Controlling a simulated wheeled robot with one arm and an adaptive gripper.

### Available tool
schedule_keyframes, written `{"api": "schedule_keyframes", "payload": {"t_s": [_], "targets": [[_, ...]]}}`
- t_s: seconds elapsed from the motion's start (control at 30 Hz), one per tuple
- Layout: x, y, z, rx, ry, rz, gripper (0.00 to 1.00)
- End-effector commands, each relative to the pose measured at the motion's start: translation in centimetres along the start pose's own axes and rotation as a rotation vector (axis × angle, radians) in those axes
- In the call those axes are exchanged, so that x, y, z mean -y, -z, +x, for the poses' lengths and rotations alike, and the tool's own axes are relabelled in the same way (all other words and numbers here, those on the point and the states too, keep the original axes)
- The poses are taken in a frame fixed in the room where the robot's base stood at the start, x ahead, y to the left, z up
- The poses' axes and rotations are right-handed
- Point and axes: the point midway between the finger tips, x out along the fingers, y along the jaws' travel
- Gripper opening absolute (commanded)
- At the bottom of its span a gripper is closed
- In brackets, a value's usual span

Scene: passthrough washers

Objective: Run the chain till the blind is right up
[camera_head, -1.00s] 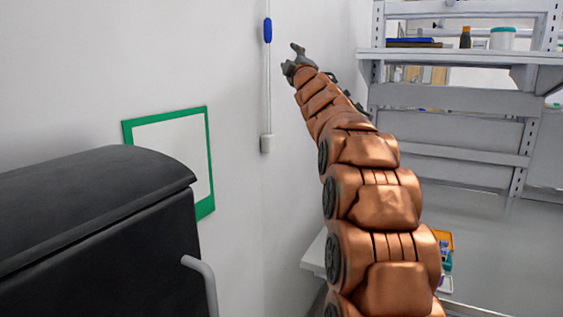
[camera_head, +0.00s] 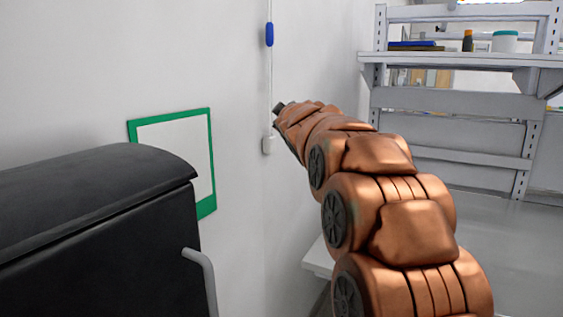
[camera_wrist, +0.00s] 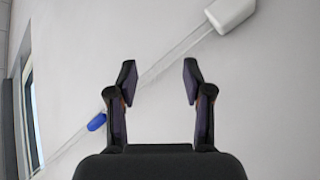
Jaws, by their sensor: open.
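The chain (camera_head: 270,85) hangs down the white wall as a thin pale double line. A blue piece (camera_head: 269,34) is on it high up, and a white fitting (camera_head: 268,144) is at its lower end. In the wrist view the chain runs slantwise, with the blue piece (camera_wrist: 97,121) lower left and the white fitting (camera_wrist: 230,12) upper right. My gripper (camera_wrist: 157,78) is open, with nothing between its fingers. The chain crosses behind the fingertips in that view; I cannot tell how far beyond. In the head view my gripper is mostly hidden by my arm, just above the white fitting. The blind is not recognisable.
A dark cabinet (camera_head: 95,230) with a grey handle stands at the left. A green-framed panel (camera_head: 205,165) is on the wall. A grey shelf unit (camera_head: 450,60) with small containers is at the right, above a pale worktop (camera_head: 490,230).

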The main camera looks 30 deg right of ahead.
Motion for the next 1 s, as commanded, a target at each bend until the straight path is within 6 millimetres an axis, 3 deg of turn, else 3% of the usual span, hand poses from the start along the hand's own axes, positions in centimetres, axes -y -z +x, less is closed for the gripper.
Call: {"api": "schedule_keyframes", "payload": {"t_s": [0.6,1.0], "targets": [[7.6,-3.7,-4.2,0.176,0.167,0.115,0.51],[9.8,-4.8,-5.6,0.231,0.215,0.143,0.51]]}}
